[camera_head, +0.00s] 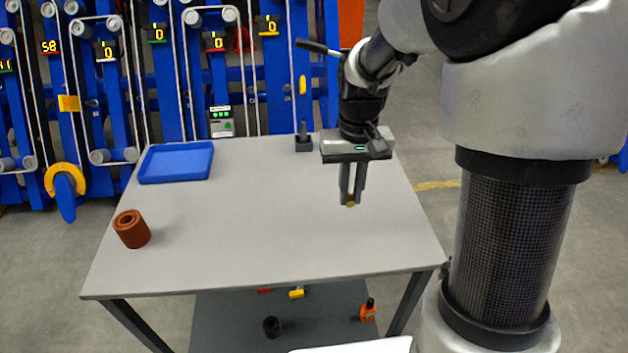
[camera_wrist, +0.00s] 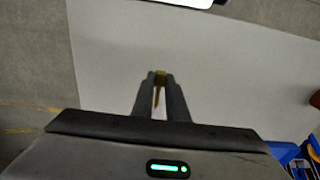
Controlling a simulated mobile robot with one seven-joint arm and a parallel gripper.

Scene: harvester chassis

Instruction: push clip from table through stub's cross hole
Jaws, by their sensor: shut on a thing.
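My gripper (camera_head: 351,198) points down over the right part of the table (camera_head: 250,235), with its two fingers close together. It is shut on a small brass-yellow clip (camera_head: 350,204) at the fingertips. In the wrist view the clip (camera_wrist: 161,76) shows between the fingertips, with a thin part running back between the fingers. I cannot tell whether the clip touches the table. A dark upright post on a square base, which looks like the stub (camera_head: 304,138), stands at the table's back edge, left of and behind my gripper. Its cross hole is too small to see.
A blue tray (camera_head: 145,178) lies at the back left of the table. A reddish-brown hollow cylinder (camera_head: 133,231) stands at the left. The middle of the table is clear. A lower shelf (camera_head: 325,315) holds a few small items. Blue machinery (camera_head: 180,90) stands behind the table.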

